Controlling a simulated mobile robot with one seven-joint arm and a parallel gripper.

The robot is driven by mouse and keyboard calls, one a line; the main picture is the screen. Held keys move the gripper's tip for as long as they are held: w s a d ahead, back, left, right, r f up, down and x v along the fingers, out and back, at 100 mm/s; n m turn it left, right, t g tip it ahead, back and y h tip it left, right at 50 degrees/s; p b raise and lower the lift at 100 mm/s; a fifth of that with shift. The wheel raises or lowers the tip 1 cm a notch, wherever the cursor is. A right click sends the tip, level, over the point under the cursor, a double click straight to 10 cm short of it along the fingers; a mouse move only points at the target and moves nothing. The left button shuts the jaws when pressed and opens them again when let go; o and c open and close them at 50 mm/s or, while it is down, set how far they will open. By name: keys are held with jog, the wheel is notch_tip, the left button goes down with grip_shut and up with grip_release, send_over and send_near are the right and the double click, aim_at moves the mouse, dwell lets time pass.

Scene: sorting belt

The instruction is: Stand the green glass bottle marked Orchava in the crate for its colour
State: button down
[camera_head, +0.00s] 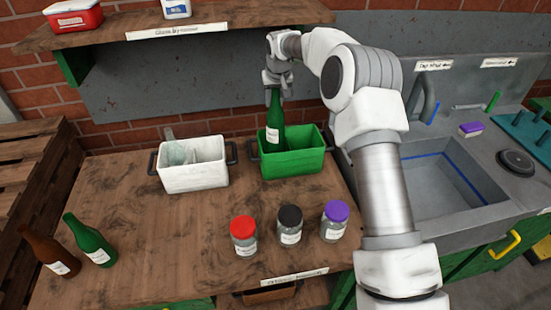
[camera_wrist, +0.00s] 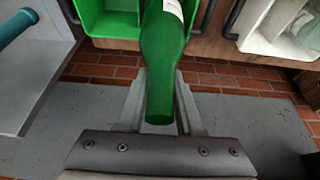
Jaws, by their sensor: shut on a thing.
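A green glass bottle (camera_head: 275,125) with a white label stands upright in or just above the green crate (camera_head: 302,163); its lower end is hidden behind the crate's front wall. The label is too small to read. My gripper (camera_head: 274,92) is shut on the bottle's neck from above. In the wrist view the bottle (camera_wrist: 162,60) runs between the two fingers (camera_wrist: 160,100), with the green crate (camera_wrist: 95,22) beyond it. I cannot tell whether the bottle touches the crate's floor.
A white crate (camera_head: 194,178) with clear glass in it stands left of the green crate. Another green bottle (camera_head: 90,240) and a brown bottle (camera_head: 48,250) stand at the left. Three lidded jars (camera_head: 290,226) stand in front. A shelf (camera_head: 240,15) overhangs the back; a sink (camera_head: 440,185) lies right.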

aim_at(275, 125)
notch_tip(275, 125, down, 10)
jog(key=shift+r+p, duration=0.15)
jog(key=shift+p, duration=0.35)
jog(key=c, duration=1)
grip_release()
jog(key=shift+s+f, duration=0.1)
jog(key=shift+f, duration=0.1)
jog(key=o, duration=0.4)
jog(key=shift+o, duration=0.2)
jog(key=shift+r, duration=0.15)
